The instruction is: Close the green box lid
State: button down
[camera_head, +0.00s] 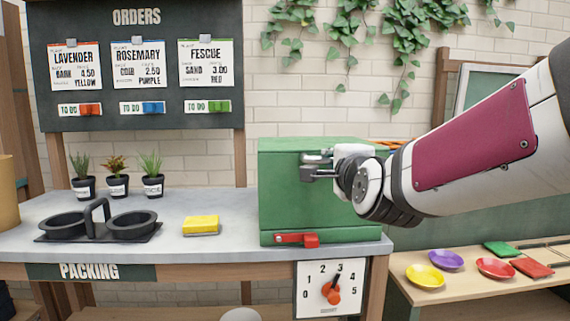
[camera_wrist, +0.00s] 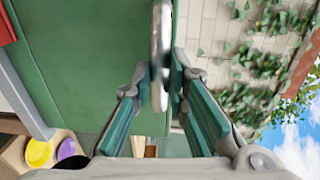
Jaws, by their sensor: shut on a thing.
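The green box (camera_head: 305,205) stands at the right end of the grey packing table. Its front and top faces look green and flat; I cannot tell how far the lid is from closed. My gripper (camera_head: 316,166) is at the upper front of the box, with its fingers pointing left. In the wrist view, the green box (camera_wrist: 85,50) fills the left side. My gripper (camera_wrist: 164,75) is shut on a metal handle (camera_wrist: 161,35) at the edge of the green panel. A red latch (camera_head: 297,239) sits at the lower front of the box.
A yellow block (camera_head: 201,225), a black double-cup holder (camera_head: 100,222) and potted plants (camera_head: 118,184) stand left of the box. A dial (camera_head: 329,288) hangs below. Coloured saucers (camera_head: 496,268) lie on the lower right table (camera_head: 460,298).

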jog(key=f, duration=0.2)
jog(key=shift+s+f+g, duration=0.2)
jog(key=shift+f+g, duration=0.1)
jog(key=shift+g, duration=0.1)
jog(key=c, duration=1.6)
grip_release()
jog(key=shift+o, duration=0.2)
jog(key=shift+s, duration=0.1)
jog(key=s+r, duration=0.2)
jog(key=s, duration=0.9)
jog(key=shift+s, duration=0.35)
